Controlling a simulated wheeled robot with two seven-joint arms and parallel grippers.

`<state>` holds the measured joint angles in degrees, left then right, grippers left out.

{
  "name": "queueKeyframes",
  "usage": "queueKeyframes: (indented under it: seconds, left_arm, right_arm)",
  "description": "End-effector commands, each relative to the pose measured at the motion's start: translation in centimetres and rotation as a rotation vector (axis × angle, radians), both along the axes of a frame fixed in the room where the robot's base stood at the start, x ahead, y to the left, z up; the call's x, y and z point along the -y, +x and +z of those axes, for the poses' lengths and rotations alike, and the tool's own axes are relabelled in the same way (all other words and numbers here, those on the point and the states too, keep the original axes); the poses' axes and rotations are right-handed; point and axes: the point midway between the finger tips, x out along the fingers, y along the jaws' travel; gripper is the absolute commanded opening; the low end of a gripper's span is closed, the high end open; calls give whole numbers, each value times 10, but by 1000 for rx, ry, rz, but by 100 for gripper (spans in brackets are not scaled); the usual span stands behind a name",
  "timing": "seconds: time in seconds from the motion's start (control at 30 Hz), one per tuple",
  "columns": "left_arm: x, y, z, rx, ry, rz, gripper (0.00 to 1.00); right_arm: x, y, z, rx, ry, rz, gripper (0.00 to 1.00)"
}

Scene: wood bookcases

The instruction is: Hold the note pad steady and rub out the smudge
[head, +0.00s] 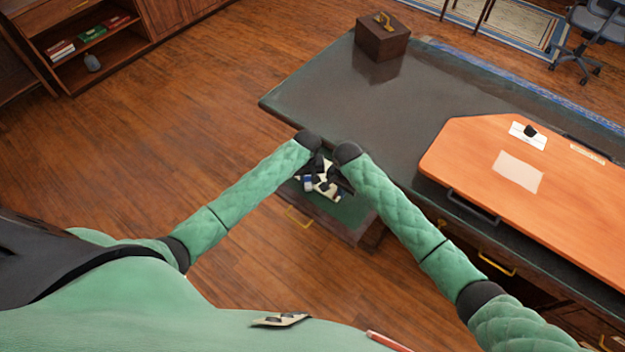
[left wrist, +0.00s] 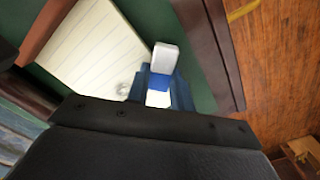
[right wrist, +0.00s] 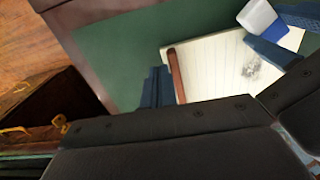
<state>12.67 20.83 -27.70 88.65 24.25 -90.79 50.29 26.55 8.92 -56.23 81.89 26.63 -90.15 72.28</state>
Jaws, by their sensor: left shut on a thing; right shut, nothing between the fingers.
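The cream lined note pad (right wrist: 215,62) with a brown strip along one edge lies on the green lining of an open drawer (head: 345,212). It also shows in the left wrist view (left wrist: 95,50). A grey smudge (right wrist: 251,70) is on the pad, partly seen in the left wrist view (left wrist: 123,89). My left gripper (left wrist: 160,88) is shut on a white eraser with a blue band (left wrist: 164,58), held over the pad beside the smudge. My right gripper (right wrist: 155,88) is shut and empty by the brown strip; I cannot tell whether it touches the pad.
The drawer's wooden walls (left wrist: 212,50) stand close around both grippers. The dark desk top (head: 345,110) is mostly clear beyond the drawer. A brown box (head: 382,42) stands at its far end. An orange board (head: 455,165) with papers lies to the right.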

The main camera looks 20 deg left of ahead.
Motion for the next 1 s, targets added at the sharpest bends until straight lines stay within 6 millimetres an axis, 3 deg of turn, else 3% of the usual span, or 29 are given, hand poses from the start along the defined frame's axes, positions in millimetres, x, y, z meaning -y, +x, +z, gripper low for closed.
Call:
queueKeyframes:
  seconds: [0.27,1.0]
  left_arm:
    - [-1,2,6,3,0,1,0]
    - [-2,2,53,4,1,2,0]
  right_arm:
    - [1,-1,-1,-2,-2,1,0]
    - [1,-1,-2,-2,-3,1,0]
